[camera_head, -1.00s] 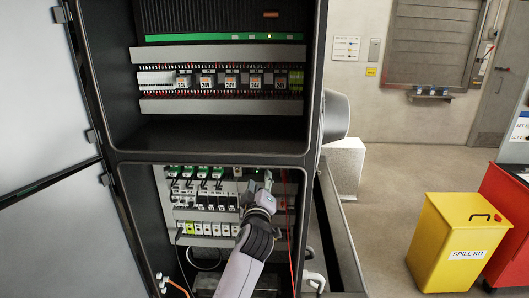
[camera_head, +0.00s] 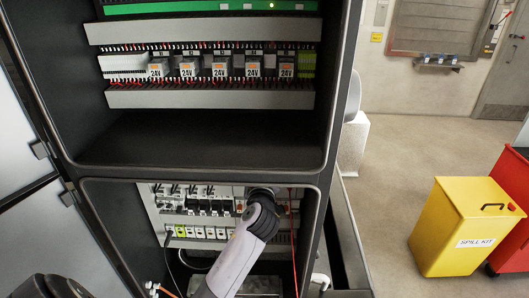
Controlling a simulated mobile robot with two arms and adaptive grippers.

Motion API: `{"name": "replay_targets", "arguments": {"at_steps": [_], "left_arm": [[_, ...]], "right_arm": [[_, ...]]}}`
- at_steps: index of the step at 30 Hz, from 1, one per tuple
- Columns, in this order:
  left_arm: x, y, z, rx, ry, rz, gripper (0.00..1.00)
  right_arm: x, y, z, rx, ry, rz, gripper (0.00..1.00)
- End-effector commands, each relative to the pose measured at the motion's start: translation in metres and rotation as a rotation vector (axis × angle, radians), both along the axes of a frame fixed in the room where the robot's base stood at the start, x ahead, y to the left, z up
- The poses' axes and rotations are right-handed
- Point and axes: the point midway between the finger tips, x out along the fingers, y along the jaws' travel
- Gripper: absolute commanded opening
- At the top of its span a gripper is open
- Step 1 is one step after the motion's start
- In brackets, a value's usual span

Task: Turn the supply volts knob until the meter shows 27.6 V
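The lower bay of the open cabinet (camera_head: 206,173) holds rows of breakers and terminals. My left arm reaches up into this bay from the bottom of the view. Its dark wrist, at my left gripper (camera_head: 262,192), is in front of the right part of the upper breaker row. The wrist hides the fingers, so I cannot see whether they are open or touching anything. I cannot make out the supply volts knob or the meter; no reading is legible. My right gripper is not in view.
The upper bay holds a row of relays marked 24V (camera_head: 221,70). Red wires (camera_head: 293,240) hang right of my wrist. The open cabinet door (camera_head: 50,235) stands at the left.

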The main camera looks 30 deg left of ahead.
Motion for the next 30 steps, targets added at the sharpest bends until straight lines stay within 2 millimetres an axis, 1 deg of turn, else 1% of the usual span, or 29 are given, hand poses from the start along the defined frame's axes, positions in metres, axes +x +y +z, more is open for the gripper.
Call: {"name": "replay_targets", "arguments": {"at_steps": [8,14,25,30], "left_arm": [[-0.0003,-0.0003,-0.0001,0.000,0.000,0.000,0.39],[-0.0002,-0.0003,-0.0001,0.000,0.000,0.000,0.26],[-0.0002,-0.0002,-0.0005,-0.001,0.001,0.000,0.01],[-0.0003,-0.0003,-0.0008,-0.001,0.001,0.000,0.00]], "right_arm": [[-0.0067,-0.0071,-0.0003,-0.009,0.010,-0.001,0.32],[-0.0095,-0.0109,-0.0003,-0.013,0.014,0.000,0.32],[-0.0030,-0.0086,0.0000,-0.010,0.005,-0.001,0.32],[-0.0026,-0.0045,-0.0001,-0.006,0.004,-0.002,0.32]]}}
